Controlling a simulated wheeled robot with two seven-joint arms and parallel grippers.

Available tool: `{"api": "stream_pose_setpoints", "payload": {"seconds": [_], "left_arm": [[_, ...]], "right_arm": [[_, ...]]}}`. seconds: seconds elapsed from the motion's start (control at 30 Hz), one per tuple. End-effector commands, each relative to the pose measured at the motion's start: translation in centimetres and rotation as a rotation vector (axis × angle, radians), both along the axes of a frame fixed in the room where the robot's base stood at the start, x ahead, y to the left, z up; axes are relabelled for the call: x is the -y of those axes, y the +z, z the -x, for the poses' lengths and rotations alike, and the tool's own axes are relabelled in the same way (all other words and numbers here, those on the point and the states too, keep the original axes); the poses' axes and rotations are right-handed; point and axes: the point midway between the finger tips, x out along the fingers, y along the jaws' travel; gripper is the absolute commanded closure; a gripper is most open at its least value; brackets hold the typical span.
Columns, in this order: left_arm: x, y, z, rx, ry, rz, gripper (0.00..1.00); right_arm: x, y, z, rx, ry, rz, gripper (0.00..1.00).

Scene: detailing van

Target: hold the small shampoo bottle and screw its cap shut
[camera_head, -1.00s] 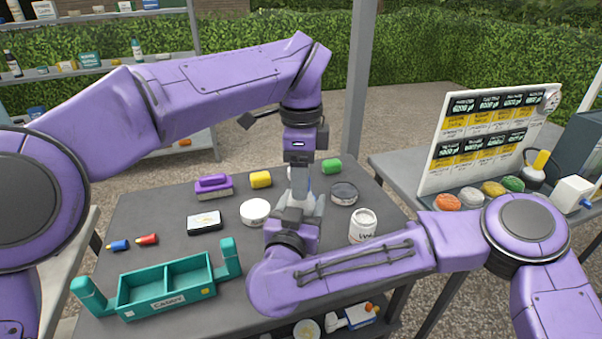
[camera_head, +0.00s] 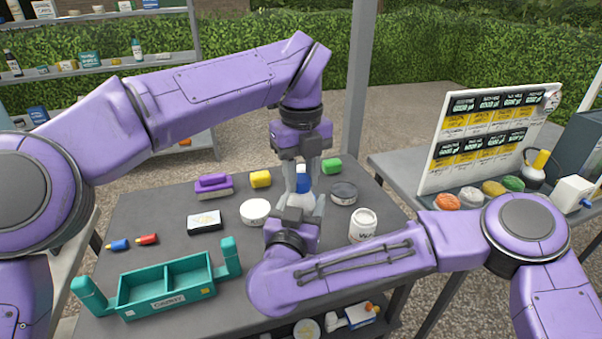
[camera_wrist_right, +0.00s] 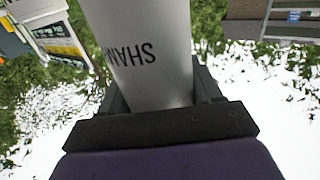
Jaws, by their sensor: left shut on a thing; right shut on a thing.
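The small white shampoo bottle (camera_head: 299,201) stands upright above the work table, with its blue cap (camera_head: 303,184) on top. My right gripper (camera_head: 301,211) reaches up from below and is shut on the bottle's body. In the right wrist view the white bottle (camera_wrist_right: 145,50), with part of the word SHAMPOO showing, sits between that gripper's fingers. My left gripper (camera_head: 302,174) points down from above and is shut on the cap, one finger on each side. Whether the cap sits fully down on the neck is too small to tell.
The dark table (camera_head: 160,222) carries a teal caddy (camera_head: 170,286), a white wax jar (camera_head: 363,226), a round white tin (camera_head: 255,212), a dark round tin (camera_head: 344,192) and a purple brush (camera_head: 213,185). A price board (camera_head: 487,140) stands on the right-hand table.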

Motion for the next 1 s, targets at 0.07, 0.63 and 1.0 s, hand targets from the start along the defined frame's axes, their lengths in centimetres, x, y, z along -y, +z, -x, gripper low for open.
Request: {"api": "stream_pose_setpoints", "payload": {"seconds": [0.07, 0.63, 1.0], "left_arm": [[0.02, -0.05, 0.01, -0.002, -0.245, 0.003, 1.0], [0.04, -0.06, 0.06, 0.0, -1.16, 0.0, 0.44], [0.04, 0.44, 0.0, 0.002, -1.159, -0.001, 0.37]], "right_arm": [[-0.02, -0.03, 0.01, 0.0, 0.001, 0.0, 1.0], [-0.02, -0.03, 0.01, 0.0, 0.001, 0.001, 1.0], [-0.01, -0.03, 0.02, -0.001, 0.001, 0.0, 1.0]]}}
